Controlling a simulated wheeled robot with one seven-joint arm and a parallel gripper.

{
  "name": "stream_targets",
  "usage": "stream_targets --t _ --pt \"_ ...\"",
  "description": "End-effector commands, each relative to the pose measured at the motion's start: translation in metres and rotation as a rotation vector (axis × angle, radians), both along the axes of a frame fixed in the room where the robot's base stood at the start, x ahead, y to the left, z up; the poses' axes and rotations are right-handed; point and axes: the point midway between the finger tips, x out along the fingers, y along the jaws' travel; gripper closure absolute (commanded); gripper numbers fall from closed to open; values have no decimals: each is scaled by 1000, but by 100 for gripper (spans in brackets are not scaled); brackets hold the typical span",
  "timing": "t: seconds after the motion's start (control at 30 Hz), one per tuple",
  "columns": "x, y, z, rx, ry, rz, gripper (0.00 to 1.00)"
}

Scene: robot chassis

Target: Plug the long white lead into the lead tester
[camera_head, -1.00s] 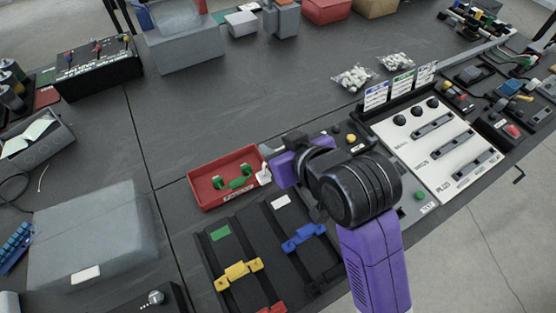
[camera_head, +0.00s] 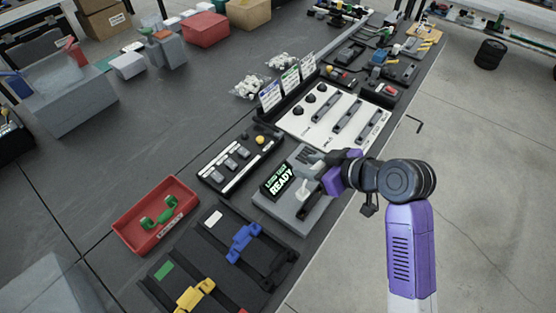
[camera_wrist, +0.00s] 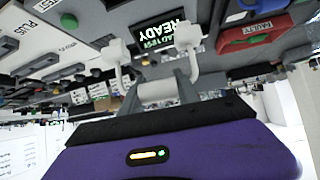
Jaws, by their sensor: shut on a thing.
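The lead tester (camera_head: 285,215) is a grey box with a dark screen reading "LEAD TEST READY" in green. Its screen also shows upside down in the wrist view (camera_wrist: 165,32). My gripper (camera_head: 312,187) is over the tester's right part. It is shut on the middle of a white lead (camera_wrist: 158,92), a U shape with a white plug at each end. In the wrist view the plugs stand either side of the screen, pointing toward the tester. I cannot tell whether they touch it; the sockets are hidden.
A red tray (camera_head: 140,241) labelled "FAULTY" holds a green lead (camera_head: 158,213). A black rack (camera_head: 268,288) holds a blue lead (camera_head: 243,243) and a yellow lead (camera_head: 194,294). A switch panel (camera_head: 238,160) and a white panel (camera_head: 318,122) stand behind the tester. The table edge is close on the right.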

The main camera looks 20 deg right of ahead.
Motion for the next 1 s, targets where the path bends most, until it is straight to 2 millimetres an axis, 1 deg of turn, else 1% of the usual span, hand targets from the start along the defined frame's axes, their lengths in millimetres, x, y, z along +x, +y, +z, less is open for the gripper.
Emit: stream_targets --t 0.03,0.27,0.73,1.0 --pt "-1 -5 -2 1 1 23 100" --pt "-2 0 0 -1 -1 132 100" --pt "-2 0 2 -1 -1 135 100" --pt "-2 0 -18 0 -1 135 100"
